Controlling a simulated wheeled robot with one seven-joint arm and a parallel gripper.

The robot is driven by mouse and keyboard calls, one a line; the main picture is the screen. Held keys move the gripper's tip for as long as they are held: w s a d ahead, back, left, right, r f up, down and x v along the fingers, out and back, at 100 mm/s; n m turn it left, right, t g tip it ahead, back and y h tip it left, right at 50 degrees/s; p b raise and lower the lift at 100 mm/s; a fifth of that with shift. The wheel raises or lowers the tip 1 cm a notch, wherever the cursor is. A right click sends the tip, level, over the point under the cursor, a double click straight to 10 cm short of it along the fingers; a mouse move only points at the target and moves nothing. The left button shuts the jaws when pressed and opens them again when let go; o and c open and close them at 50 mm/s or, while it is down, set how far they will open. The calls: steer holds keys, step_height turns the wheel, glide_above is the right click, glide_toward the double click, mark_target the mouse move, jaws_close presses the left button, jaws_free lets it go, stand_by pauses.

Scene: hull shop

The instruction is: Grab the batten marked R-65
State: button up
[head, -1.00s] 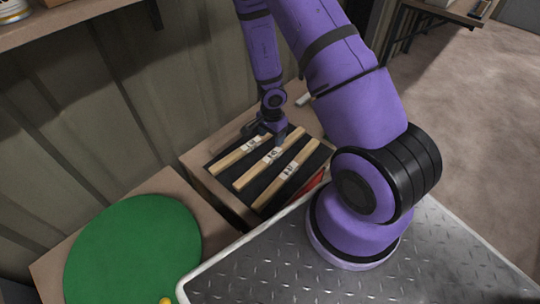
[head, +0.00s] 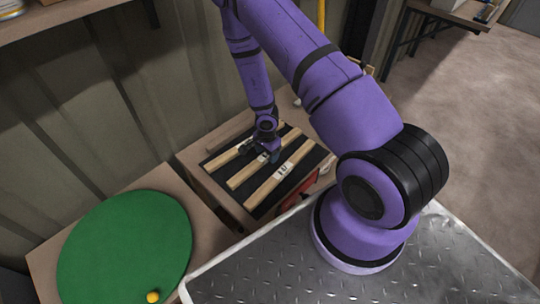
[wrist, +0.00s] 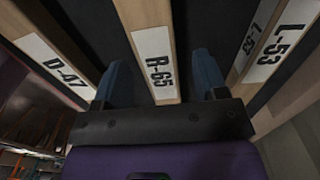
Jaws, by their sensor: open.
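The pale wooden batten marked R-65 (wrist: 154,60) runs through the middle of the wrist view, its white label facing up. In the head view the middle batten (head: 243,177), whose label is too small to read, lies under my gripper (head: 270,151). In the wrist view my gripper (wrist: 162,82) is open, with one blue finger on each side of the R-65 batten and visible gaps between. The batten marked D-47 (wrist: 50,57) lies to the left, and the batten marked L-53 (wrist: 278,52) to the right.
The battens lie spaced apart on a black mat (head: 296,183) on a brown bench beside a ribbed wall. A green disc (head: 125,245) with a yellow ball (head: 152,297) is at the lower left. A red object (head: 300,187) shows at the bench's near side.

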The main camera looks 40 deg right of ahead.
steer(key=shift+f, duration=0.2)
steer(key=c, duration=1.1)
steer(key=shift+r, duration=0.1)
